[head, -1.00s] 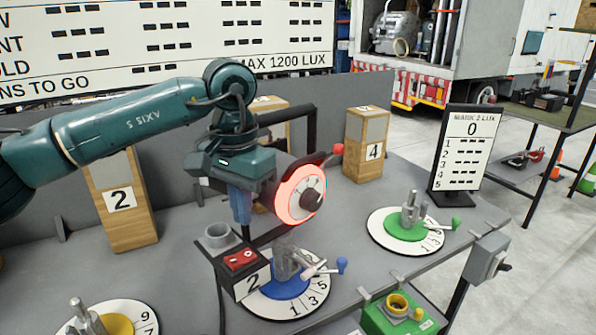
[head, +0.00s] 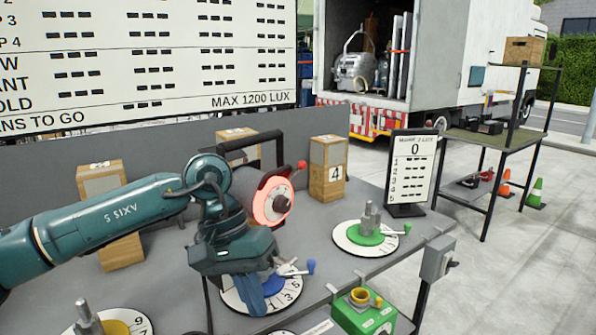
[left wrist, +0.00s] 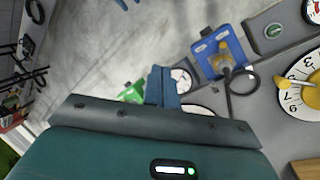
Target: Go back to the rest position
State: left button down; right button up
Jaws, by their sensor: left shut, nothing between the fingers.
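My left gripper (head: 250,290) hangs below its teal wrist above the front of the grey bench (head: 350,275), in front of the blue dial (head: 290,292), which it partly hides in the head view. In the left wrist view its two blue fingers (left wrist: 162,88) are together with nothing between them. The left arm reaches in from the left, bent at the elbow. My right gripper is not in view.
A lamp with a red glowing ring (head: 272,203) stands close behind the wrist. A green dial (head: 366,235) with a post, a wooden block marked 4 (head: 328,170), a score board (head: 411,172) and a green box (head: 363,312) stand to the right. A truck (head: 440,60) is behind.

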pick_arm(q)
jog(key=s+d+r+n+g+h, duration=0.1)
jog(key=s+d+n+g+h, duration=0.1)
jog(key=s+d+n+h, duration=0.4)
jog(key=s+d+r+n+g+h, duration=0.1)
jog(key=s+d+n+g+h, duration=0.15)
jog(key=d+n+h, duration=0.65)
jog(key=w+a+f+m+t+y, duration=0.3)
jog(key=a+f+m+t, duration=0.3)
jog(key=m+t, duration=0.8)
jog(key=w+a+f+m+t+y, duration=0.35)
jog(key=a+f+m+t, duration=0.4)
jog(key=m, duration=0.95)
jog(key=s+a+f+n+g+y, duration=0.2)
jog(key=s+a+f+n+y, duration=0.2)
jog(key=s+f+n, duration=0.2)
jog(key=s+a+f+n+g+y, duration=0.2)
jog(key=s+a+f+n+y, duration=0.2)
jog(key=s+f+n, duration=0.3)
notch_tip(320, 180, down, 6)
jog(key=a+n, duration=0.1)
jog(key=n, duration=0.2)
jog(key=shift+a, duration=0.2)
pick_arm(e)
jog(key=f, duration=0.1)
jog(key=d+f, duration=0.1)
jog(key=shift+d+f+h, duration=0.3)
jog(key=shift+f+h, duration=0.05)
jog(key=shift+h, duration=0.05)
